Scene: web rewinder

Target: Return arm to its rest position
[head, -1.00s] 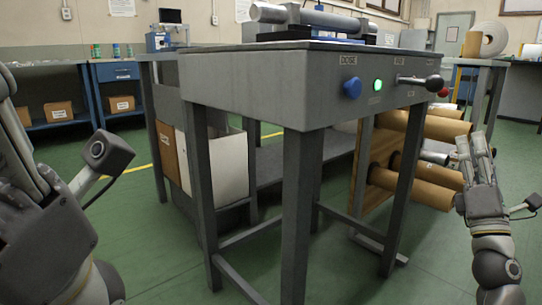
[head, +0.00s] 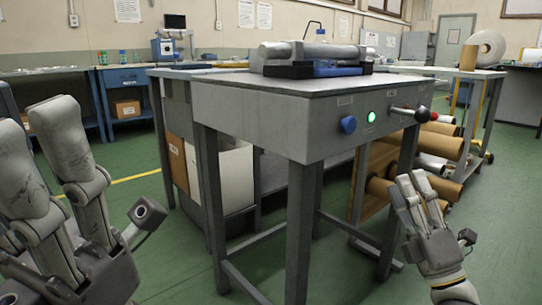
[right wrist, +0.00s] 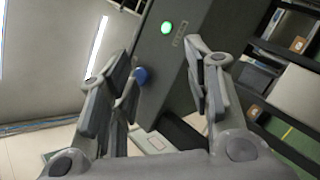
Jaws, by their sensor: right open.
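My right gripper (head: 412,182) is at the lower right of the head view, fingers pointing up. Its spread, empty fingers (right wrist: 158,62) also show in the right wrist view. It is in front of the grey machine table (head: 245,108), near the cardboard cores, with no clear contact. My left gripper (head: 32,128) is large at the left edge, fingers raised and apart, nothing seen between them. Part of it is cut off by the frame.
The table front carries a blue knob (head: 348,125), a lit green button (head: 371,117) and a black-ended lever (head: 421,114). A metal roller (head: 315,50) lies on top. Cardboard cores (head: 436,145) stick out at right. Green floor (head: 345,275) is open in front.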

